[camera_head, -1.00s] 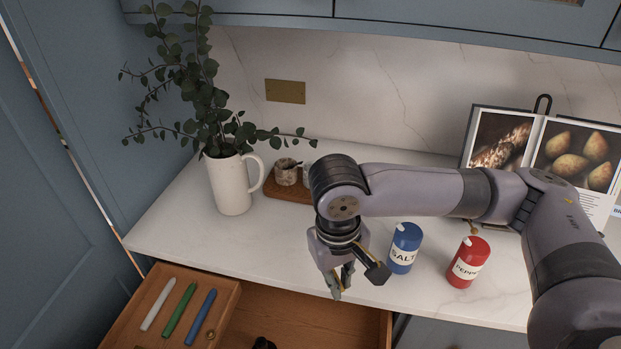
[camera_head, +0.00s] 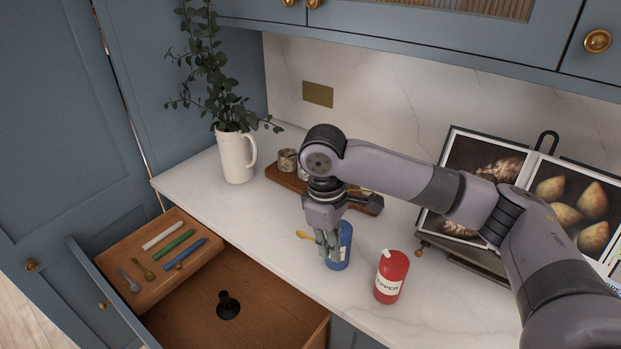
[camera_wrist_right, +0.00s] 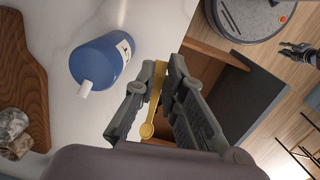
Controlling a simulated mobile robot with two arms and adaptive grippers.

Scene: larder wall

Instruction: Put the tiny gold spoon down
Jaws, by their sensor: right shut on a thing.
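The tiny gold spoon (camera_wrist_right: 147,130) is held between the fingers of my right gripper (camera_head: 328,247). In the wrist view its thin handle runs between the fingers and its small round bowl points toward the camera. In the head view one end of the spoon (camera_head: 305,235) sticks out left of the fingers. My right gripper points down over the white counter (camera_head: 282,250), in front of the blue salt shaker (camera_head: 345,245), partly hiding it. I cannot tell whether the spoon touches the counter. A dark gripper-like shape, likely my left gripper (camera_wrist_right: 298,52), shows small in the wrist view.
A red pepper shaker (camera_head: 391,277) stands right of the gripper. Behind are a wooden board (camera_head: 285,178), a white jug (camera_head: 236,158) and a book (camera_head: 480,165). The open drawer (camera_head: 262,318) holds candles, two spoons and a black object.

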